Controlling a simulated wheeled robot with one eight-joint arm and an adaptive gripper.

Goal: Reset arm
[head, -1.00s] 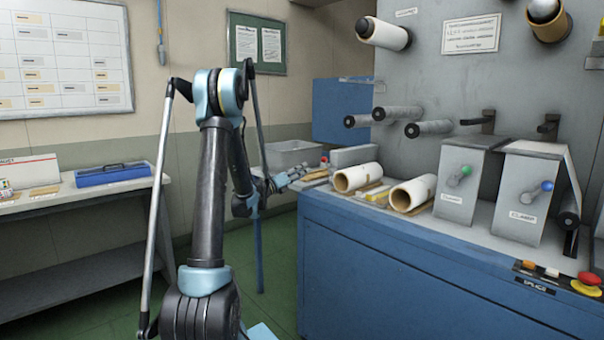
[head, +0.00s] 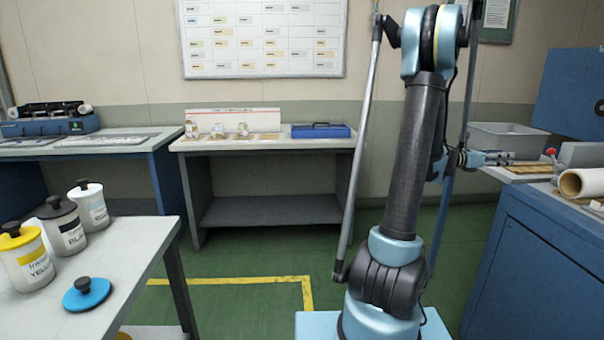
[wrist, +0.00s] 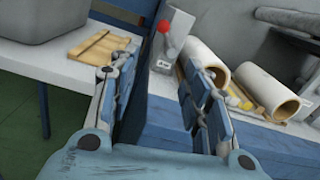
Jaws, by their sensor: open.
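My arm rises on the right half of the head view. My gripper (head: 492,158) points right there, beside the corner of the blue machine cabinet (head: 540,230). In the wrist view my gripper (wrist: 160,85) is open, with its two fingers apart and nothing between them. Beyond the fingers lie two paper-roll cores (wrist: 268,92), a wooden pallet-like piece (wrist: 100,47) and a small grey box with a red knob (wrist: 168,45).
A grey bin (head: 505,138) stands on a side table. A back table holds a blue tray (head: 320,130). At left, a white table (head: 125,262) carries labelled jars and a blue lid (head: 87,293). Yellow tape (head: 250,281) marks the open green floor.

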